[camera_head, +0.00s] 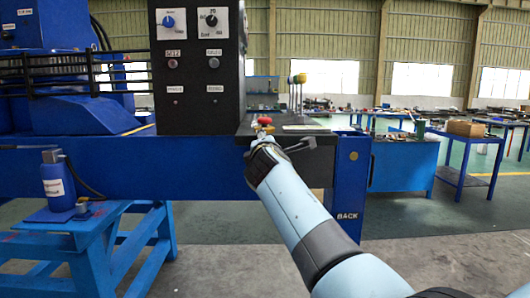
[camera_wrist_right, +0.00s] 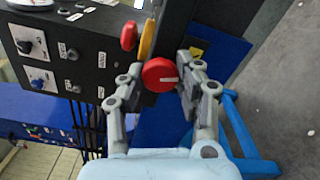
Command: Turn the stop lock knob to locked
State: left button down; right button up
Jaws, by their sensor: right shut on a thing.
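The stop lock knob is a round red knob (camera_wrist_right: 158,74) with a white pointer line, seen in the wrist view. The line lies roughly sideways in that picture, toward the right finger. My right gripper (camera_wrist_right: 160,83) has one finger on each side of the knob and is shut on it. In the head view my right gripper (camera_head: 258,146) is at the front edge of the black console, just below a red button (camera_head: 264,121); the gripper hides most of the knob there. My left gripper is not in view.
The red button with a yellow base (camera_wrist_right: 147,38) sits beside the knob. A black control panel (camera_head: 200,90) with dials stands to the left. A blue beam (camera_head: 120,160) runs below. A blue bottle (camera_head: 57,180) stands at lower left. Open floor lies to the right.

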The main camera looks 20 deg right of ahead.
jog(key=shift+f+m+b, duration=0.2)
jog(key=shift+m+b, duration=0.85)
jog(key=shift+m, duration=0.75)
jog(key=o, duration=1.2)
jog(key=shift+s, duration=0.1)
jog(key=shift+r, duration=0.1)
